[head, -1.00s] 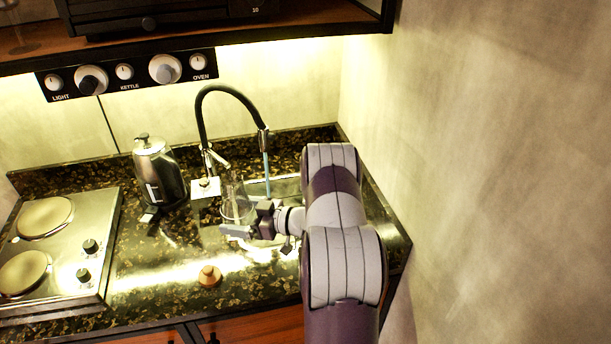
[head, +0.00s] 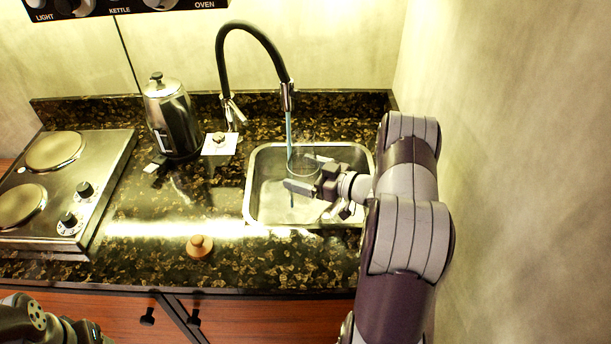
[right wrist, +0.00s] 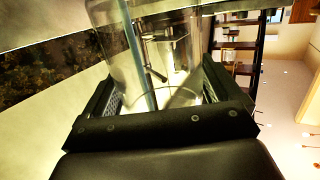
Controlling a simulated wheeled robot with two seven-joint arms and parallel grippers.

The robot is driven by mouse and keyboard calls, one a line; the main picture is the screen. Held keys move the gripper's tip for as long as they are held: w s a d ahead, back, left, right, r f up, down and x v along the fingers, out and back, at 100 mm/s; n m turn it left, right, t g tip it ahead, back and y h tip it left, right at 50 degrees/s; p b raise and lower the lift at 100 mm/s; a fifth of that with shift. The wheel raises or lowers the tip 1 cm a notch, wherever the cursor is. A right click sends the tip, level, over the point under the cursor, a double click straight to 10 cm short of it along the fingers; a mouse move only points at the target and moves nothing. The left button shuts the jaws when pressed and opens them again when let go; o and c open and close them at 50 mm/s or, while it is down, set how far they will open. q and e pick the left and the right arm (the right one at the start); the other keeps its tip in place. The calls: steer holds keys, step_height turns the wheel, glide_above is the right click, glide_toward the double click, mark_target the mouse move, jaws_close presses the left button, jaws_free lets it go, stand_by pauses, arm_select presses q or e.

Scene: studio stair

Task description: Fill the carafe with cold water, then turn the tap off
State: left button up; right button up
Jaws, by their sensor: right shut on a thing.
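The clear glass carafe (head: 303,161) is over the sink, under the black hose tap (head: 250,32). My right gripper (head: 312,184) is shut on the carafe. In the right wrist view the carafe's glass (right wrist: 185,45) stands between the two fingers (right wrist: 160,105). A thin blue water stream (head: 289,132) runs from the nozzle down to the carafe's left side. In the right wrist view the stream (right wrist: 138,58) shows through or alongside the glass; the water level is unclear. The tap's metal lever (head: 234,112) is by its base. Only part of my left arm shows at bottom left.
The steel sink (head: 256,178) is set in the dark speckled counter (head: 150,262). A kettle (head: 170,120) and a two-plate hob (head: 100,160) stand left. A wooden-topped stopper (head: 200,246) lies near the front edge. A wall closes off the right.

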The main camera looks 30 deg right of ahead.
steer(key=shift+d, duration=0.1)
steer(key=shift+r, duration=0.1)
stand_by(0.4)
steer(key=w+b, duration=0.2)
steer(key=w, duration=0.5)
stand_by(6.7)
